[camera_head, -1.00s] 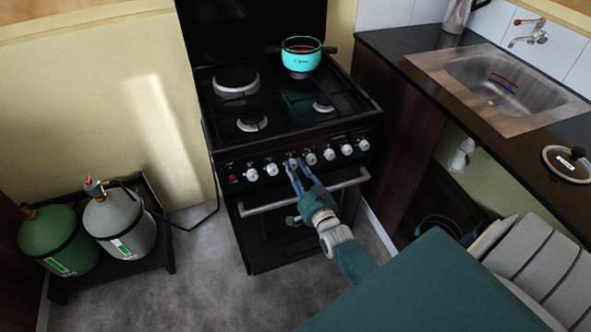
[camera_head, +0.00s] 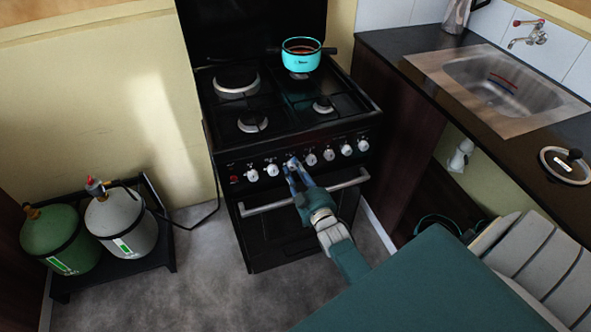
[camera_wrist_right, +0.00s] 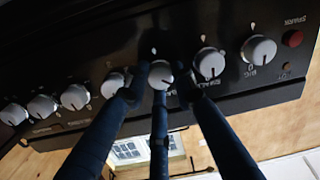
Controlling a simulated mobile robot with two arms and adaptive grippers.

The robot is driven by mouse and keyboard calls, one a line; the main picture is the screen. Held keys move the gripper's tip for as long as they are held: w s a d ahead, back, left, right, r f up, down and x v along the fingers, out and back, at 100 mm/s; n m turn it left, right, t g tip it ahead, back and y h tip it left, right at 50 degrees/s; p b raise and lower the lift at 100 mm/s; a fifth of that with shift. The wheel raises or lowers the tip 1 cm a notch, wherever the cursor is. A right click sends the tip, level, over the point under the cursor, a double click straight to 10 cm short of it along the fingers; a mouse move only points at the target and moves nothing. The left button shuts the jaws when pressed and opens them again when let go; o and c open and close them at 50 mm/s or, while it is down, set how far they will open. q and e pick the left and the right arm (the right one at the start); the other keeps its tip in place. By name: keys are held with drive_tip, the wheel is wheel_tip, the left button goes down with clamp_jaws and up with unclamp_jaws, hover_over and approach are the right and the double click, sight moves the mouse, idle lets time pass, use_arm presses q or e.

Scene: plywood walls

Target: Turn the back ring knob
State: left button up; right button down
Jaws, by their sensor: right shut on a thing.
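The black stove (camera_head: 290,135) has a row of white knobs along its front panel. My right gripper (camera_head: 292,167) is at the third knob from the left (camera_head: 291,161) in the head view, with its blue fingers on either side of it. The right wrist view, which sees the panel upside down, shows this knob (camera_wrist_right: 160,74) between the dark fingertips, partly covered at its sides. Its small dark pointer mark is visible. The gripper is shut on the knob. The label at this knob cannot be read. My left gripper is not in view.
A turquoise pot (camera_head: 301,56) stands on the back right burner. The oven handle (camera_head: 300,193) runs below the knobs, close under my right gripper. A counter with a sink (camera_head: 490,90) is at right. Gas cylinders (camera_head: 122,225) stand at left.

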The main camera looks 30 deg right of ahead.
drive_tip(key=n, duration=0.4)
drive_tip(key=shift+r, duration=0.1)
drive_tip(key=shift+a+n+b, duration=0.1)
drive_tip(key=shift+n+b, duration=0.55)
drive_tip(key=shift+n, duration=1.25)
drive_tip(key=c, duration=1.4)
unclamp_jaws()
drive_tip(key=shift+c, duration=0.2)
drive_tip(key=v, duration=1.2)
drive_tip(key=shift+a, duration=0.2)
drive_tip(key=shift+r, duration=0.1)
